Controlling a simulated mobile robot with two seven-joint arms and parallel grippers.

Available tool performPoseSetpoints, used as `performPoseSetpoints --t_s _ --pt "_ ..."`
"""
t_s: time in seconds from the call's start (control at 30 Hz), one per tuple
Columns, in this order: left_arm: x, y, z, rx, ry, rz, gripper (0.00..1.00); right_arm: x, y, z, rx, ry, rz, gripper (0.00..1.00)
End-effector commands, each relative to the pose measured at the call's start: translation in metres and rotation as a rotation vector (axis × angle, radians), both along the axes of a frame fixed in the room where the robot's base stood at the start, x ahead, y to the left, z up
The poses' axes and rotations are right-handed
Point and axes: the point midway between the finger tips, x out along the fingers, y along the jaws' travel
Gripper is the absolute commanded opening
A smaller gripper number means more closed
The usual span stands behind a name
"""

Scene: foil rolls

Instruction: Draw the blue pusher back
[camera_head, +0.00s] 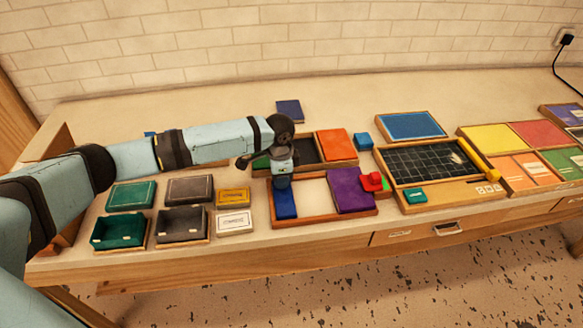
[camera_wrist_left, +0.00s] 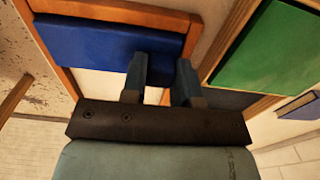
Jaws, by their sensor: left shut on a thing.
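The blue pusher (camera_head: 285,204) is a flat blue slab in the left part of a wooden tray (camera_head: 325,217). It shows in the left wrist view as a blue slab (camera_wrist_left: 90,45) along the tray's wooden edge. My left gripper (camera_head: 281,181) is over the slab's far end. In the left wrist view its two fingers (camera_wrist_left: 162,80) are a little apart, with blue between them, and it is shut on the blue pusher. The gripped part is mostly hidden by the fingers. My right gripper is not in view.
A purple slab (camera_head: 350,190) fills the tray's right part, with a red block (camera_head: 372,181) at its edge. An orange panel (camera_head: 337,144) lies in the tray behind. Green and grey boxes (camera_head: 180,224) stand to the left. The tray's middle is bare.

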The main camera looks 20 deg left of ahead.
Motion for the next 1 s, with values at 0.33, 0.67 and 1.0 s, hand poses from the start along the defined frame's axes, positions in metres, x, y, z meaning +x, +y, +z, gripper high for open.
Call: performPoseSetpoints --t_s 0.33,0.67,1.0 --pt "-0.001 0.004 -0.002 0.007 0.006 0.000 0.41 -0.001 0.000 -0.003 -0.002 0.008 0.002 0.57" --pt "-0.001 0.002 -0.001 0.004 0.003 0.000 0.53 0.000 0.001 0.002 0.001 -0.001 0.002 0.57" --pt "0.000 0.003 0.049 0.003 -0.001 -0.001 0.53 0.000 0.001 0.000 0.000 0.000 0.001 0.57"
